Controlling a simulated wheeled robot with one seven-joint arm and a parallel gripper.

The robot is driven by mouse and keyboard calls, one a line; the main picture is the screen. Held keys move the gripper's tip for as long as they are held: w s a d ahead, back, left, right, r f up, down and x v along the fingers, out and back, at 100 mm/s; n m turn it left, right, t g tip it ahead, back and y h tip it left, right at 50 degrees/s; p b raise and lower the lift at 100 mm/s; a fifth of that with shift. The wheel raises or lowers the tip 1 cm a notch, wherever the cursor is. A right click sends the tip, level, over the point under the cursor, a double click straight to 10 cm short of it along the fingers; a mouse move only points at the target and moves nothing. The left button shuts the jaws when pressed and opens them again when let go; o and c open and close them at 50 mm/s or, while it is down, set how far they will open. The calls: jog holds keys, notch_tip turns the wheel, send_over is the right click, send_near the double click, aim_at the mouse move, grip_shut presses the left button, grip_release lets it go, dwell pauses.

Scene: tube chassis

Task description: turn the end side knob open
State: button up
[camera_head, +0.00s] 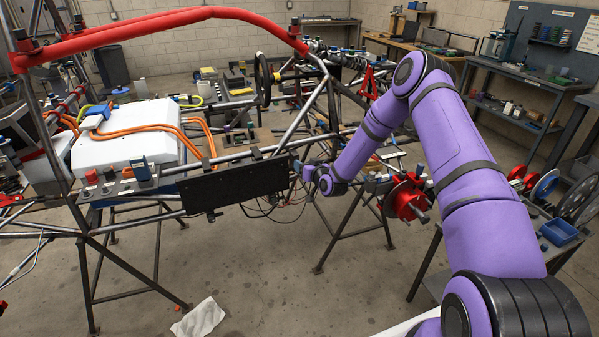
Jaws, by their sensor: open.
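My purple arm reaches across from the lower right to the tube chassis. My gripper (298,169) is small in the view, at the right end of a black rectangular panel (232,187) mounted on the chassis side. It is open. I cannot tell whether its fingers touch anything. No knob shows clearly at that end; the gripper and wrist may cover it. I cannot tell which knob is the end side one.
Red padded roll bars (170,25) arch over the chassis. A white battery box (125,135) with orange cables lies inside. Dark cables (280,208) hang below the panel. A red hub (406,200) stands right of my wrist. A white cloth (198,318) lies on open floor.

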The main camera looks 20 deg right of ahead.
aim_at(293, 170)
notch_tip(293, 170, down, 9)
jog(key=s+d+m+t+h, duration=0.1)
jog(key=s+m+t+h, duration=0.1)
jog(key=m, duration=0.1)
jog(key=w, duration=1.1)
jog(key=shift+r, duration=0.15)
jog(key=shift+a, duration=0.1)
jog(key=shift+c, duration=0.5)
jog(key=c, duration=0.8)
jog(key=shift+c, duration=0.2)
